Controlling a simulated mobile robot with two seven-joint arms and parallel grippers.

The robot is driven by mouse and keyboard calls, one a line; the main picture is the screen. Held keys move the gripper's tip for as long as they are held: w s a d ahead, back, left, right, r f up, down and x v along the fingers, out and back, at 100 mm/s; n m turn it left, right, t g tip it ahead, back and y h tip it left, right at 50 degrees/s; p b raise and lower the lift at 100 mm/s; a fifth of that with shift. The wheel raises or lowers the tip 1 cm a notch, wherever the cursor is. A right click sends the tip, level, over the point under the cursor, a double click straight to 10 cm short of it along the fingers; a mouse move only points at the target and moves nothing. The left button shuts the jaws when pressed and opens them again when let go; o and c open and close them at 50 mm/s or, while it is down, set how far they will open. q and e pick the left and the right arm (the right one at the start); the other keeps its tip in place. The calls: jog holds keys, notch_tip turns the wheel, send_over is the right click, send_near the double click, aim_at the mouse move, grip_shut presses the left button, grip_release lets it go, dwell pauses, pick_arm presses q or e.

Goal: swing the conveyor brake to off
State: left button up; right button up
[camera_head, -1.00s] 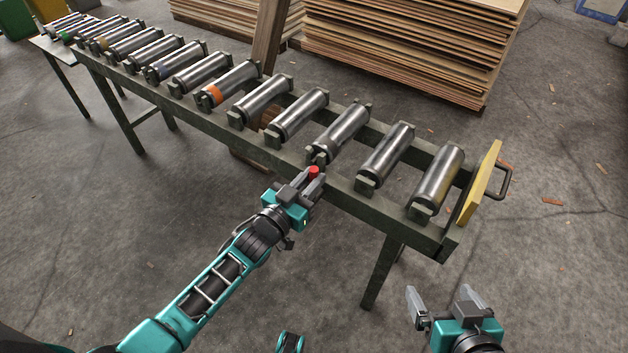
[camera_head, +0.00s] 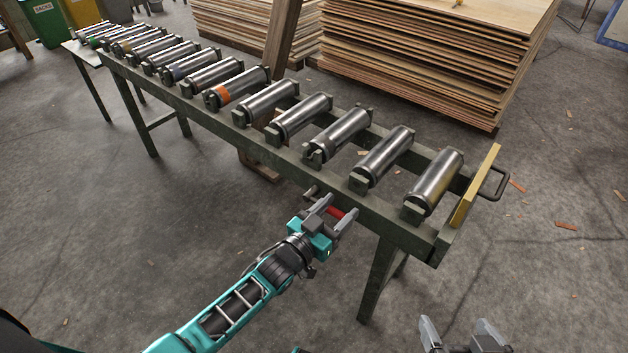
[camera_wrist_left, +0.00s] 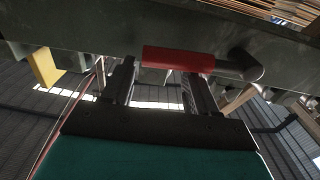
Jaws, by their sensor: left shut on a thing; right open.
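The conveyor brake lever has a red grip (camera_head: 336,212) and sits at the near side rail of the roller conveyor (camera_head: 385,222). My left gripper (camera_head: 341,207) is shut on the red grip, below and in front of the rail. In the left wrist view the red grip (camera_wrist_left: 178,59) lies sideways across the finger area, and its dark metal arm (camera_wrist_left: 240,66) bends towards the rail at the right. Any brake marking is not visible. My right gripper (camera_head: 458,326) is open and empty at the bottom edge, partly cut off.
Conveyor legs (camera_head: 380,280) stand close to the right of my left gripper. A yellow end plate (camera_head: 475,187) with a dark handle closes the conveyor's right end. Stacked veneer sheets (camera_head: 430,60) stand behind. The floor in front is mostly clear.

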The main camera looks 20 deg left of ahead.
pick_arm(q)
jog(key=o, duration=0.4)
jog(key=shift+a+f, duration=0.5)
jog(key=shift+f, duration=0.15)
jog(key=shift+a, duration=0.15)
jog(key=shift+p, duration=0.3)
jog(key=shift+r+p+v, duration=0.15)
jog(key=shift+p+v, duration=0.7)
jog(key=shift+v, duration=0.85)
jog(key=shift+r+p+v, duration=0.2)
jog(key=shift+p+v, duration=0.6)
jog(key=shift+v, duration=0.9)
